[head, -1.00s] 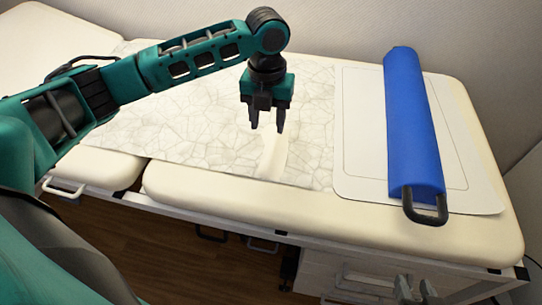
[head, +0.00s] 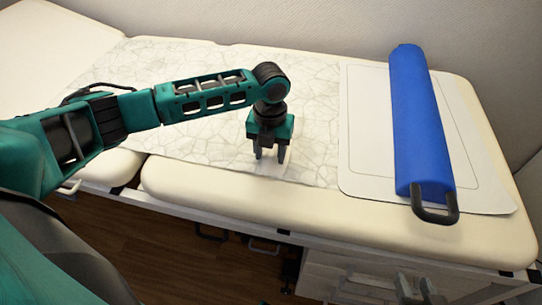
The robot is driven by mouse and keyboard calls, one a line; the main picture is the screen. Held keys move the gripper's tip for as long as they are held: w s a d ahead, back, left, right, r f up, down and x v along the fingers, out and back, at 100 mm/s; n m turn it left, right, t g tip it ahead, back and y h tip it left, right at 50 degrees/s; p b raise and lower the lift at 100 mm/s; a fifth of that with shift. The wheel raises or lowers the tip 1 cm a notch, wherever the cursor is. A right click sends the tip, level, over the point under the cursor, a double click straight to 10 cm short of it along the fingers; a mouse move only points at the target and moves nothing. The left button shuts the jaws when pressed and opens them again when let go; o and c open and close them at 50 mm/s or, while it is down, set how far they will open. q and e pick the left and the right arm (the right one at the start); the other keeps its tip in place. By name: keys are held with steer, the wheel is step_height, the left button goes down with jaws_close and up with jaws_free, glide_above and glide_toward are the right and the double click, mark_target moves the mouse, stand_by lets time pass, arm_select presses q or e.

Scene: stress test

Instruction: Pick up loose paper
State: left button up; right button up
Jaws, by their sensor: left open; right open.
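A wide pale paper sheet (head: 205,136) with a creased, crackle-like pattern lies flat along the cream padded table. A smooth, paler patch (head: 272,172) shows at its front edge, mostly hidden behind my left gripper. My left gripper (head: 270,158) points down over this patch near the front edge of the paper. It is open with nothing visible between its fingers; I cannot tell whether the tips touch the paper. My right gripper (head: 415,290) shows at the bottom right, open and empty, low in front of the table and away from the paper.
A blue half-round bolster (head: 420,125) with a black handle lies on a white mat (head: 366,160) right of the paper. The cream table (head: 215,190) has a bare front edge. Drawers (head: 345,275) stand below it. A wall runs behind.

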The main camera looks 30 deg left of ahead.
arm_select(q)
steer(key=shift+c, duration=0.5)
jaws_close()
arm_select(e)
steer(key=shift+s+f, duration=0.1)
steer(key=shift+s, duration=0.05)
arm_select(q)
steer(key=shift+r, duration=0.2)
step_height(320, 180, up, 6)
steer(key=shift+w+r+p, duration=0.1)
steer(key=shift+r+p, duration=0.1)
steer(key=shift+p, duration=0.75)
step_height(320, 180, up, 13)
steer(key=p, duration=0.3)
step_height(320, 180, up, 6)
steer(key=p, duration=0.9)
glide_above(270, 154)
steer(key=shift+d+r, duration=0.1)
steer(key=shift+r, duration=0.05)
arm_select(e)
step_height(270, 154, up, 9)
steer(key=s+d+h, duration=0.1)
steer(key=d, duration=0.2)
steer(key=shift+s, duration=0.25)
